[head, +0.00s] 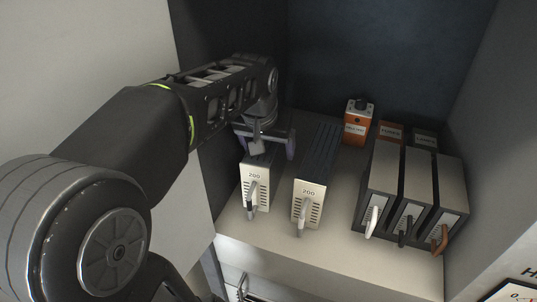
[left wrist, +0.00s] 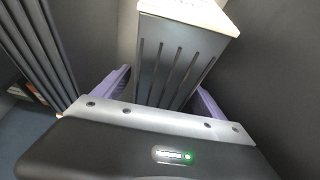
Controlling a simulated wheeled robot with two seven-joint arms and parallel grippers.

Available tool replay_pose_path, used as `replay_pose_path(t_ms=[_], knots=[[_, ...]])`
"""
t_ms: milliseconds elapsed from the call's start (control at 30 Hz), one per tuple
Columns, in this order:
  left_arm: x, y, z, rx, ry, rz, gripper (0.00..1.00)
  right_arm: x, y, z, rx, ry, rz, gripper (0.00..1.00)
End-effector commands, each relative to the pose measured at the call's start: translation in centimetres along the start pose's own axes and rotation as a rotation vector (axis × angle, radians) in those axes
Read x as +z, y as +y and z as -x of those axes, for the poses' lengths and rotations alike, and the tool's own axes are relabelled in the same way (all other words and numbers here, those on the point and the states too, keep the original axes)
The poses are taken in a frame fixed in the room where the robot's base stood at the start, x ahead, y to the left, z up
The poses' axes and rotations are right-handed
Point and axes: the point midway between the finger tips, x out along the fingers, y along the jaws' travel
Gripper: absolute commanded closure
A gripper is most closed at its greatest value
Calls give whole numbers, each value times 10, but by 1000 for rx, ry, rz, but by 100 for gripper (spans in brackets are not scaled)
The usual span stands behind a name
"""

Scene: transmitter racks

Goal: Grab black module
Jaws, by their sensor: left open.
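My left gripper (head: 266,142) is open over the rear of the left module marked 200 (head: 256,184). In the left wrist view, the open purple fingers (left wrist: 164,90) stand on either side of a grey slotted module (left wrist: 176,60); I cannot tell whether they touch it. A second 200 module (head: 309,190) with a dark ribbed top stands to its right. Farther right, three dark-sided, grey-topped modules stand in a row, with a white handle (head: 372,221), a black handle (head: 405,231) and a brown handle (head: 440,238). Which one is the black module is unclear. My right gripper is not in view.
A dark wall closes the back, and a grey wall (head: 489,150) bounds the right. A ribbed module (left wrist: 42,50) shows at the left in the left wrist view.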

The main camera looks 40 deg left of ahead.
Motion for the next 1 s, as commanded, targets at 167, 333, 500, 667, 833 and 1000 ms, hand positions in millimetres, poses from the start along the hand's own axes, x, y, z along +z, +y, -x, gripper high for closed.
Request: replay_pose_path(t_ms=[167,333,500,667,833,1000], knots=[[0,0,-3,0,1,0,19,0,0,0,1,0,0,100],[0,0,-3,0,1,0,19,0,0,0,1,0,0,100],[0,0,-3,0,1,0,19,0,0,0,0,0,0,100],[0,0,-3,0,1,0,22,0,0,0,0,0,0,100],[0,0,-3,0,1,0,36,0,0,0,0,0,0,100],[0,0,-3,0,1,0,50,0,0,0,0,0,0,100]])
